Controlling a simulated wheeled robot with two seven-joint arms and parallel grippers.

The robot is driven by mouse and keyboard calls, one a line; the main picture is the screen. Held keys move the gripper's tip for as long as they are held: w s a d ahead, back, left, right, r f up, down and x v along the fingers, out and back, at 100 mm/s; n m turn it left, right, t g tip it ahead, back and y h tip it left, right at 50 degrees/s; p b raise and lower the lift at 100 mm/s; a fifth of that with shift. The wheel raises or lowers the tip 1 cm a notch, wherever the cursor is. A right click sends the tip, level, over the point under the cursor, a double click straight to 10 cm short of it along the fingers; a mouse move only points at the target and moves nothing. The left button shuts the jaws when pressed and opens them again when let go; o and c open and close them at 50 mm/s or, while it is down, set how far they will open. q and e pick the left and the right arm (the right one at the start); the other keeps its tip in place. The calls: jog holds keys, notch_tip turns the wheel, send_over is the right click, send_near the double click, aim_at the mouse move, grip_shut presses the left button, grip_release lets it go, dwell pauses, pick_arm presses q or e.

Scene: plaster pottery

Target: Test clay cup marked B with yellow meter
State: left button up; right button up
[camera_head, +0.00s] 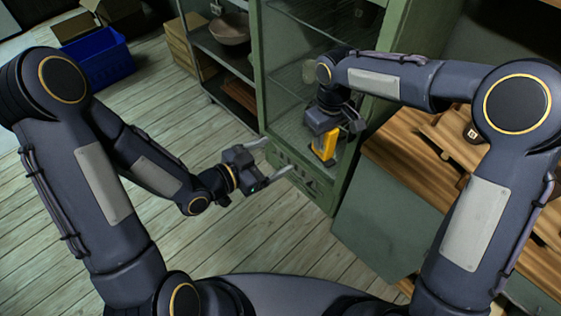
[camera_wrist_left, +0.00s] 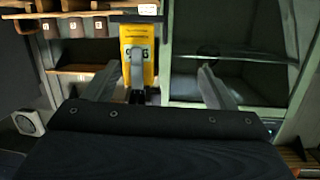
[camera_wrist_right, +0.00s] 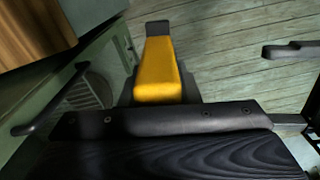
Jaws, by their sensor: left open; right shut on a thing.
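The yellow meter (camera_head: 324,148) is held in my right gripper (camera_head: 326,133), in front of the green cabinet. In the left wrist view the meter (camera_wrist_left: 126,42) stands upright, its display facing that camera, with a grey finger across its front. The right wrist view shows the yellow meter (camera_wrist_right: 160,72) from behind. My left gripper (camera_head: 280,160) is open and empty, to the left of the meter; its two fingers show apart in the left wrist view (camera_wrist_left: 155,85). A dark round piece with a pale mark (camera_head: 472,133) lies on the wooden top; I cannot read it as B.
The green cabinet (camera_head: 262,70) with glass and shelves stands close to both grippers. A wooden-topped counter (camera_head: 400,150) is at right. A bowl (camera_head: 230,28) sits on a shelf. A blue crate (camera_head: 98,58) is on the floor at far left.

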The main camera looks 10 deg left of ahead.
aim_at(320, 156)
pick_arm(q)
jog(key=w+d+h, duration=0.1)
jog(key=d, duration=0.3)
jog(key=w+d+h, duration=0.1)
jog(key=w+d, duration=0.1)
jog(key=d, duration=0.2)
jog(key=w+d, duration=0.2)
jog(key=d, duration=0.2)
jog(key=shift+w+r+h, duration=0.25)
jog(key=shift+h, duration=0.15)
jog(key=shift+d, duration=0.1)
jog(key=c, duration=1.1)
jog(key=shift+c, duration=0.3)
pick_arm(e)
jog(key=o, duration=0.9)
jog(key=shift+o, duration=0.2)
